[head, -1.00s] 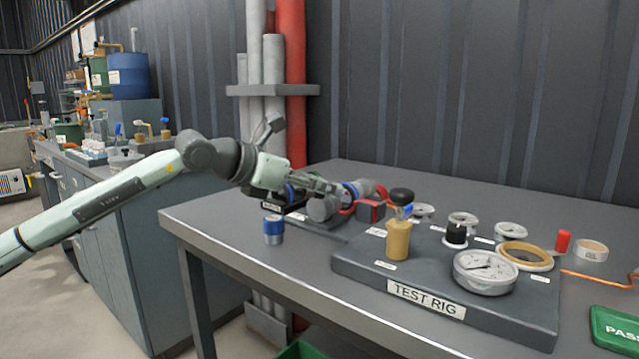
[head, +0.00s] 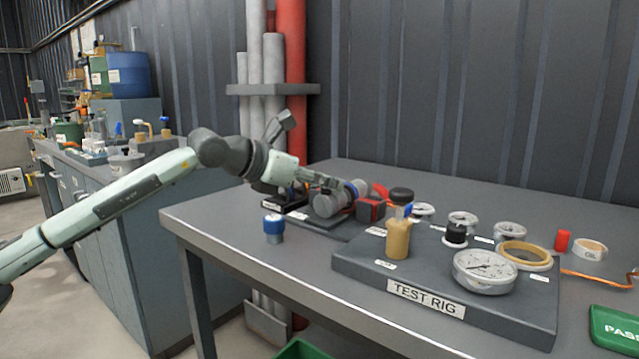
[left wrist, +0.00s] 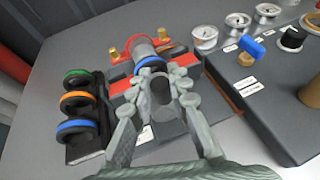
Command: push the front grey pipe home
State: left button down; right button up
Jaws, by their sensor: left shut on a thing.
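My left gripper (head: 328,184) is over the pump assembly on the bench. In the left wrist view its fingers (left wrist: 163,84) are shut on the front grey pipe (left wrist: 160,92), a short dark grey cylinder between the tips. The pipe also shows in the head view (head: 326,205), below the fingers. A blue ring (left wrist: 149,66) lies just beyond the fingertips, at the pipe's far end. Past it is a lighter grey cylinder (left wrist: 144,50) with a red ring. The joint is partly hidden by the fingers, so I cannot tell how deep the pipe sits. My right gripper is out of view.
A black rack with green, orange and blue rings (left wrist: 78,130) stands left of the pipe in the wrist view. The test rig (head: 350,262) with gauges and a tan bottle (head: 398,238) is to the right. A blue-capped can (head: 274,230) stands near the bench's front edge.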

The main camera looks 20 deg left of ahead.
pick_arm(q)
jog(key=shift+w+d+r, duration=0.1)
jog(key=shift+w+d, duration=0.05)
jog(key=shift+w, duration=0.35)
jog(key=shift+w+d, duration=0.15)
jog(key=shift+w, duration=0.35)
jog(key=shift+r, duration=0.1)
jog(key=c, duration=1.4)
grip_release()
jog(key=shift+w, duration=0.1)
jog(key=shift+s+a, duration=0.1)
jog(key=shift+s, duration=0.1)
jog(key=v, duration=1.1)
jog(key=shift+s+a+r, duration=0.1)
jog(key=shift+s, duration=0.1)
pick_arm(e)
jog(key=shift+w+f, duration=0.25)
